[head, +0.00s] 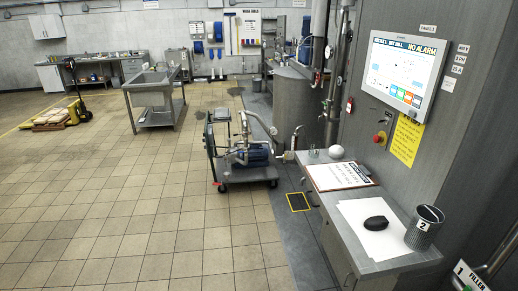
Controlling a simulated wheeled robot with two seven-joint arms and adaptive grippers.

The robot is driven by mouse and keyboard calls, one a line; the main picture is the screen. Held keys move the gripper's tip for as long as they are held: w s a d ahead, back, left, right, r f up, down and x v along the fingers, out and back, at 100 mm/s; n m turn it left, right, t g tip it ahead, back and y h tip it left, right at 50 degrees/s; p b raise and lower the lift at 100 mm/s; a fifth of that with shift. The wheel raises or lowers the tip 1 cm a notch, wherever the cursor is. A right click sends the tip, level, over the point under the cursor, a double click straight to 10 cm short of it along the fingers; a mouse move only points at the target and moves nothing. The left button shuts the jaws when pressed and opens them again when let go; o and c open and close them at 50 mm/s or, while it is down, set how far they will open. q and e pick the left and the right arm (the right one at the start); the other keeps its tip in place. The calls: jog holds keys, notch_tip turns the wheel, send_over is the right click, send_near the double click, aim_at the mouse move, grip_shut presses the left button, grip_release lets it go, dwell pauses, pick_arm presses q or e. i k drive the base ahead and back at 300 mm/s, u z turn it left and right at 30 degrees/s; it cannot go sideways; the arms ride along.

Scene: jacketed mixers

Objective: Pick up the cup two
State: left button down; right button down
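The cup two (424,227) is a dark grey, slightly tapered cup with a white label reading "2". It stands upright at the right end of a narrow grey worktop (404,265), beside a white sheet. Its open rim faces up, and I cannot make out what is inside. Neither of my grippers shows in the head view.
On the worktop lie a black rounded object (376,223) on a white paper (357,218), a clipboard (340,175) and a white ball-like item (336,152). A control panel (405,70) rises behind.

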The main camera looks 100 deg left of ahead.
aim_at(314, 150)
jog(key=u, duration=3.5)
jog(key=i, duration=3.2)
jog(key=z, duration=1.7)
